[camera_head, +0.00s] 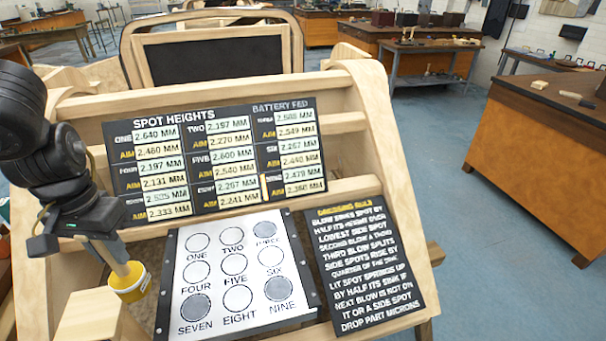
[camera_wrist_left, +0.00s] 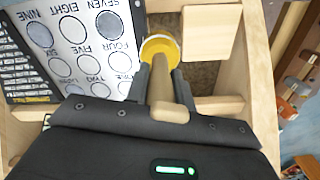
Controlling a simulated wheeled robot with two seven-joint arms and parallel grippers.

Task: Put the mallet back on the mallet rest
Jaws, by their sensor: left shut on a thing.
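The mallet (camera_head: 130,283) has a yellow head with a pale face and a light wooden handle. My left gripper (camera_head: 108,243) is shut on the handle, and the head hangs below it, left of the white spot board. In the left wrist view the handle (camera_wrist_left: 168,108) runs between the fingers of my left gripper (camera_wrist_left: 168,88) toward the yellow head (camera_wrist_left: 160,38). A pale wooden block (camera_head: 92,318) stands close to the head at the lower left; I cannot tell whether it is the mallet rest. My right gripper is not in view.
The white board (camera_head: 237,270) with numbered circles lies on the sloping wooden frame (camera_head: 392,150). A spot-heights panel (camera_head: 220,155) sits above it and a black rule panel (camera_head: 365,258) to its right. Workbenches (camera_head: 535,150) stand farther off, with open floor between.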

